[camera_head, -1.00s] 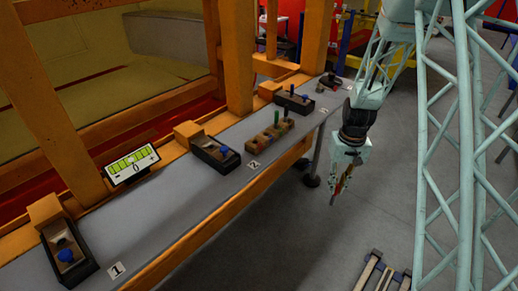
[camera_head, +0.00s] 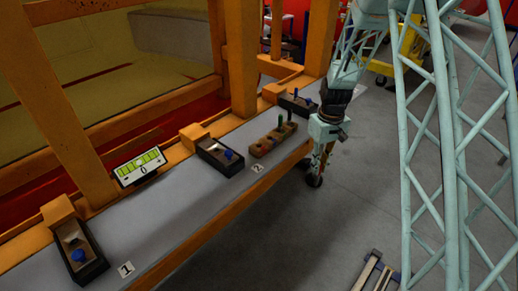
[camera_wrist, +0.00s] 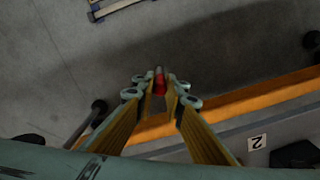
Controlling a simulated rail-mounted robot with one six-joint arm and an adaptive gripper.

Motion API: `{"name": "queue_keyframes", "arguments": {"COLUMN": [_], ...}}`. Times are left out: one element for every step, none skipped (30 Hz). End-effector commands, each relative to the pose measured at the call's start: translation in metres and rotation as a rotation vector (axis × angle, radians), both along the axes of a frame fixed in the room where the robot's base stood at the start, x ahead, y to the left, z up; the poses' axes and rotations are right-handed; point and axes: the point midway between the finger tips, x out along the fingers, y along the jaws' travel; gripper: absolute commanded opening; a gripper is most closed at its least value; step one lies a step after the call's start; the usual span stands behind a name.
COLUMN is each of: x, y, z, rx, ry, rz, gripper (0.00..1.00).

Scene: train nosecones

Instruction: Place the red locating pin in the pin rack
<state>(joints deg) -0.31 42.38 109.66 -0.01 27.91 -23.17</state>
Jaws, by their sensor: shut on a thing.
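The red locating pin (camera_wrist: 159,82) shows between my fingertips in the wrist view. My gripper (camera_wrist: 160,88) is shut on it. In the head view my gripper (camera_head: 316,168) points down beside the front edge of the workbench, to the right of the pin rack. The pin itself cannot be made out there. The pin rack (camera_head: 262,150) is a brown block on the bench near label 2, with green pins standing towards its far end.
The grey bench (camera_head: 185,200) has an orange front edge (camera_wrist: 235,106). A green display (camera_head: 140,165) stands behind.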

Motion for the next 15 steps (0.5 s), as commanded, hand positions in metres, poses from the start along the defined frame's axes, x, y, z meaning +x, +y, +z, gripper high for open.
{"name": "queue_keyframes", "arguments": {"x": [0.009,0.013,0.018,0.023,0.027,0.032,0.036,0.039,0.044,0.048,0.051,0.056,0.059,0.063,0.067], "y": [0.012,0.018,0.026,0.033,0.039,0.048,0.055,0.061,0.07,0.077,0.084,0.093,0.1,0.107,0.117], "z": [0.014,0.019,0.025,0.03,0.035,0.042,0.047,0.052,0.059,0.065,0.07,0.077,0.083,0.088,0.096], "rx": [0.0,0.0,0.0,0.0,0.0,-0.001,0.0,0.0,0.0,0.0,0.0,0.0,-0.001,0.0,0.0], "ry": [-0.002,-0.003,-0.002,-0.002,-0.002,-0.001,-0.002,-0.002,-0.002,-0.003,-0.002,-0.002,-0.003,-0.002,-0.002], "rz": [0.049,0.079,0.12,0.15,0.181,0.222,0.253,0.283,0.323,0.354,0.385,0.426,0.455,0.486,0.527], "gripper": [0.0,0.0,0.0,0.0,0.0,0.0,0.0,0.0,0.0,0.0,0.0,0.0,0.0,0.0,0.0]}}
